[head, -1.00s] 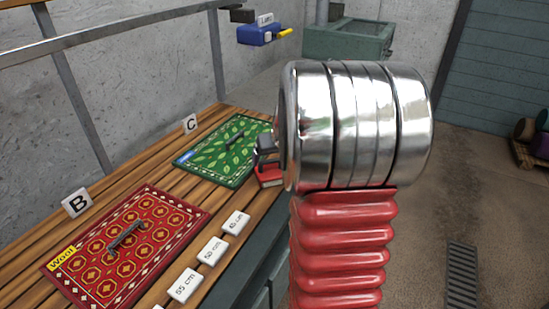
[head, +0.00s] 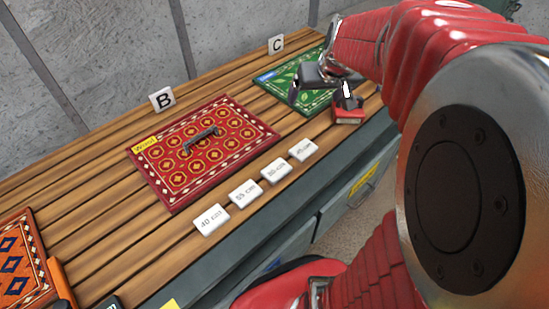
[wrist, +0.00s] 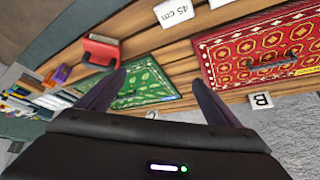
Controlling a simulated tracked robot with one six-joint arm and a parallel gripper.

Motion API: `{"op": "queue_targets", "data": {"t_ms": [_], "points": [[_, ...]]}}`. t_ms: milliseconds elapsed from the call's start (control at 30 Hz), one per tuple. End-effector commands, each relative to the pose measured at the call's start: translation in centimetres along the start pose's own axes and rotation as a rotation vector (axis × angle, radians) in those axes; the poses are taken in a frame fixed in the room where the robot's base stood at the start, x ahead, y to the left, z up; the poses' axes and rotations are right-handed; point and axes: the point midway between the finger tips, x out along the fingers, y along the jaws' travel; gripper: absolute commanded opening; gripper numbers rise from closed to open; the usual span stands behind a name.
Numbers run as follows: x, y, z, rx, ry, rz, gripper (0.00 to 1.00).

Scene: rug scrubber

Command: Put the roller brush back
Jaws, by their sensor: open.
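I cannot make out a roller brush for certain in either view. My gripper (head: 321,96) is open and empty, above the bench near the green rug in the head view. In the wrist view its two dark fingers (wrist: 158,76) stand apart with nothing between them. A small red block-like object (head: 348,115) sits on the bench beside the green rug (head: 299,101); it also shows in the wrist view (wrist: 101,52), apart from the fingers. The red "Wool" rug (head: 178,178) with a dark handle lies by sign B.
The slatted wooden bench (head: 85,225) carries sign B (head: 162,99), sign C (head: 276,45) and several white length tags (head: 244,193) along its front edge. An orange rug (head: 18,262) lies at the lower left. My arm covers the right side of the head view.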

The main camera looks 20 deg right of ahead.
Motion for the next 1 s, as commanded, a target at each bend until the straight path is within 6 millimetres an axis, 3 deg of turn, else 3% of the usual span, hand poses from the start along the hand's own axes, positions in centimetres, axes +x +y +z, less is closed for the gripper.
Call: {"op": "queue_targets", "data": {"t_ms": [33,200,500,800,1000], "points": [[-1.1,-1.6,0.6,-0.020,0.000,-0.012,0.86],[-4.2,-5.7,3.4,-0.069,-0.011,-0.043,0.86],[-8.9,-10.9,9.6,-0.152,-0.030,-0.086,0.86],[-12.1,-13.5,16.0,-0.223,-0.044,-0.114,0.86],[-12.7,-13.6,17.8,-0.240,-0.050,-0.118,0.86]]}}
